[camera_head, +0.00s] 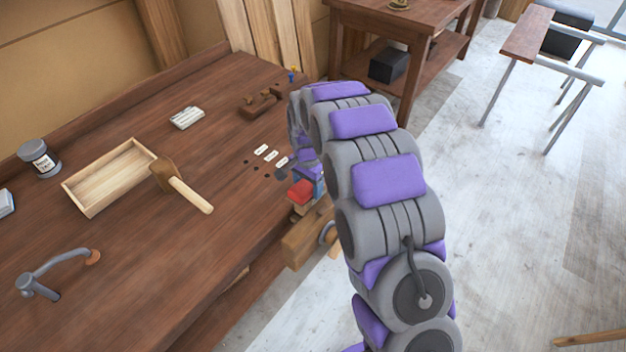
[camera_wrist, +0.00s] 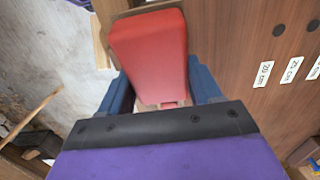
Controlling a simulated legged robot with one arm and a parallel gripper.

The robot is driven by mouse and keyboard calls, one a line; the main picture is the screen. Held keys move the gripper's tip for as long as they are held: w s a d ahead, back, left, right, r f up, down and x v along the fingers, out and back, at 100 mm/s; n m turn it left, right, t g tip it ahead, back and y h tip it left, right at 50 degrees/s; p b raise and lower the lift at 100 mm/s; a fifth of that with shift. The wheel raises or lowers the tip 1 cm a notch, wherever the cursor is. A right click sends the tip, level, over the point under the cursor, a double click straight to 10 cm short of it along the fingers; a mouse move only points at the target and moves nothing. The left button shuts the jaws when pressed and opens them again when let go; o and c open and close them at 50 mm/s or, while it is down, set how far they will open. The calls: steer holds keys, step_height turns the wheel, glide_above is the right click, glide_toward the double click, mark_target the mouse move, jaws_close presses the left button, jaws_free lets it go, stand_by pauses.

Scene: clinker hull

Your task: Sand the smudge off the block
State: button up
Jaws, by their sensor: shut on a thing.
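My gripper (camera_head: 307,183) is at the right front edge of the workbench (camera_head: 130,270). Its blue fingers are shut on a red block-shaped tool (camera_head: 299,192), likely the sanding block. The red tool (camera_wrist: 150,50) fills the space between the fingers in the wrist view. It sits above or against pale wood by the wooden vise (camera_head: 302,242); I cannot tell whether they touch. Pale wood (camera_wrist: 101,42) also shows beside the tool in the wrist view. No smudge is visible; the tool and gripper cover much of that spot.
A mallet (camera_head: 187,192) leans by an open wooden tray (camera_head: 110,178). A grey jar (camera_head: 38,158), a bench clamp (camera_head: 50,272), a pale stack (camera_head: 186,118) and a hand plane (camera_head: 260,102) are on the bench. Labelled holes (camera_head: 268,160) lie close to my gripper.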

steer(key=shift+s+a, duration=0.25)
steer(key=shift+a, duration=0.2)
steer(key=shift+w+d+r+p, duration=0.15)
steer(key=shift+r+p, duration=0.45)
steer(key=shift+r, duration=0.9)
steer(key=shift+w+d+r+p, duration=0.1)
steer(key=shift+r+p, duration=0.5)
steer(key=shift+r, duration=0.85)
steer(key=shift+w+d+r+p, duration=0.1)
steer(key=shift+r+p, duration=0.4)
steer(key=shift+r, duration=1.05)
